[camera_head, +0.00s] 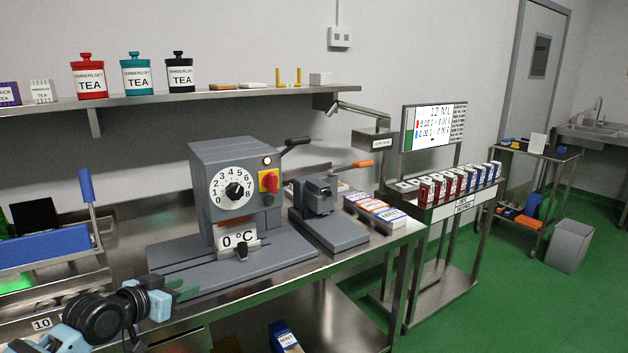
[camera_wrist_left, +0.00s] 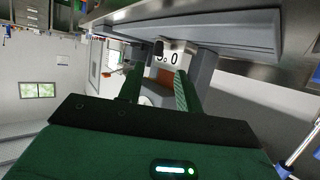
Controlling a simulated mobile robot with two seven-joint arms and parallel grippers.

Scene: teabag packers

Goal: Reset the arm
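My left arm comes in at the lower left of the head view, with a black and light-blue wrist. Its green-fingered left gripper (camera_head: 186,289) is low over the front of the grey machine's base. In the left wrist view the two green fingers of the gripper (camera_wrist_left: 158,75) stand apart with nothing held between them. Beyond them is the grey machine (camera_head: 236,168) with a dial, a red and yellow switch and a "0 °C" display. The display (camera_wrist_left: 167,55) shows sideways-on beyond the fingertips. My right gripper is in neither view.
A smaller grey press (camera_head: 318,194) and several boxes (camera_head: 374,210) are right of the machine on the steel bench. A blue-handled device (camera_head: 45,248) is at the left. Tea jars (camera_head: 136,75) stand on the shelf above. A rack of boxes (camera_head: 442,187) stands further right.

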